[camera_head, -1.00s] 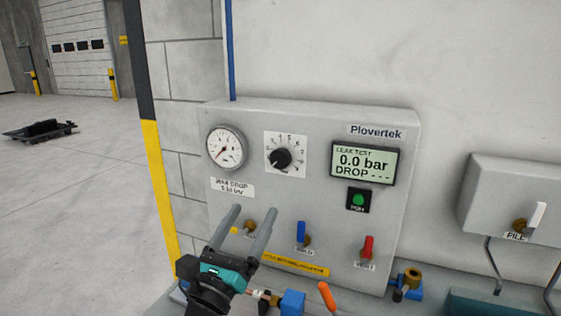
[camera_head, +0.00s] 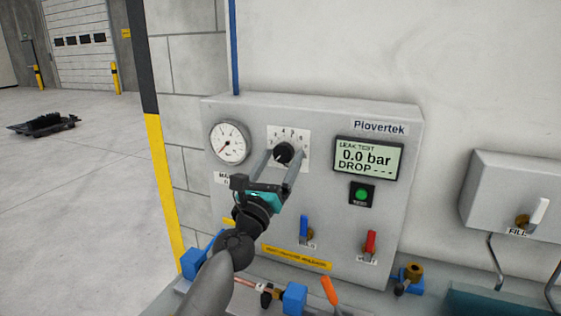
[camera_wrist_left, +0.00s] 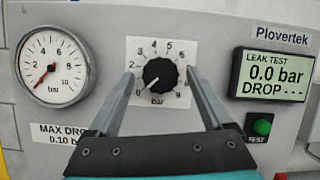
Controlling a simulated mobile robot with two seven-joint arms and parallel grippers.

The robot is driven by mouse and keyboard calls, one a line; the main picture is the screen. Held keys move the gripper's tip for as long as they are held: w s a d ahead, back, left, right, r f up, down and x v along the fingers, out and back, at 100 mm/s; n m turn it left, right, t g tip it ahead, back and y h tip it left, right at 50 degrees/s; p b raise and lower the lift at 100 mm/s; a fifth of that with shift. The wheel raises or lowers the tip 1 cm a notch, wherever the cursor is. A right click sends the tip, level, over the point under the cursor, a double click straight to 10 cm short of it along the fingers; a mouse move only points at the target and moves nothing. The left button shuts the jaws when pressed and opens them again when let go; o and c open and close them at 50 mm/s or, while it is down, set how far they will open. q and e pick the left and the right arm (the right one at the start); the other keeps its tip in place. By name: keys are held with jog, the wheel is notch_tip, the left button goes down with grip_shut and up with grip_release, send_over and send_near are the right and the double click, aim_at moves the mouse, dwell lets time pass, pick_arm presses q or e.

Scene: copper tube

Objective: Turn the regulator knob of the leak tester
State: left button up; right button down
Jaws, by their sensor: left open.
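The leak tester (camera_head: 340,221) is a grey wall panel. Its black regulator knob (camera_head: 284,152) sits on a white numbered scale plate; the knob also shows in the left wrist view (camera_wrist_left: 159,74), its pointer toward the low end at lower left. My left gripper (camera_head: 281,158) is open in front of the knob. In the left wrist view its fingers (camera_wrist_left: 158,76) reach up on either side of the knob, with gaps; whether the tips are level with it in depth I cannot tell. The display (camera_head: 367,158) reads 0.0 bar. My right gripper is not in view.
A round gauge (camera_head: 230,143) is left of the knob, its needle near zero. Below are a green test button (camera_head: 361,194), a blue lever (camera_head: 304,229) and a red lever (camera_head: 370,243). Blue blocks and an orange-handled tool (camera_head: 329,290) are on the bench.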

pick_arm(q)
jog(key=shift+w+r, duration=0.1)
grip_shut()
dwell(0.8)
